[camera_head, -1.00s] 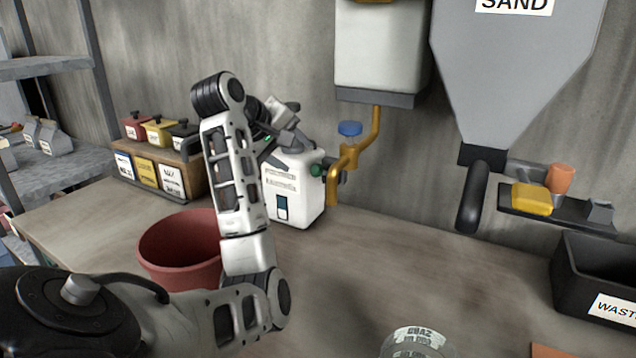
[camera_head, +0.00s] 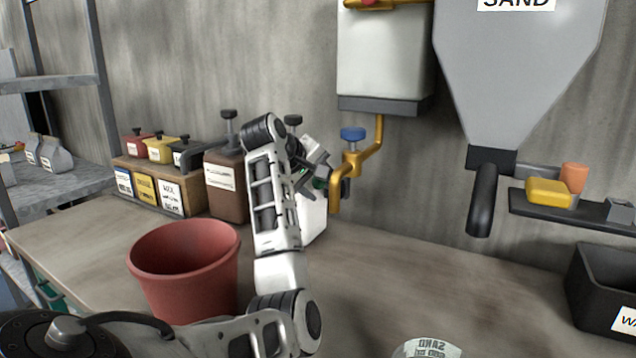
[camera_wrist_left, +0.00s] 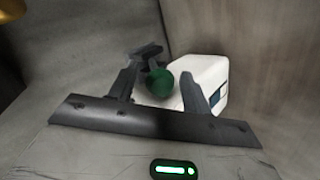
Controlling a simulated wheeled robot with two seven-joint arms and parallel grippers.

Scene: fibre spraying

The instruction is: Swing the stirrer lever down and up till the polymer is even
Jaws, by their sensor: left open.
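A green ball knob (camera_head: 320,183), which seems to be the lever's end, sits beside the machine near my left gripper (camera_head: 326,172). In the left wrist view the green knob (camera_wrist_left: 160,82) appears between the two open fingers of my left gripper (camera_wrist_left: 160,90). I cannot tell whether the fingers touch it. The polymer itself is not visible. My right gripper is out of view.
A red bucket (camera_head: 185,265) stands left of my left arm. A brown container (camera_head: 226,190) and labelled boxes (camera_head: 150,185) stand behind it. A yellow pipe with a blue valve (camera_head: 353,135) hangs right of my gripper. A black bin (camera_head: 600,285) is at right.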

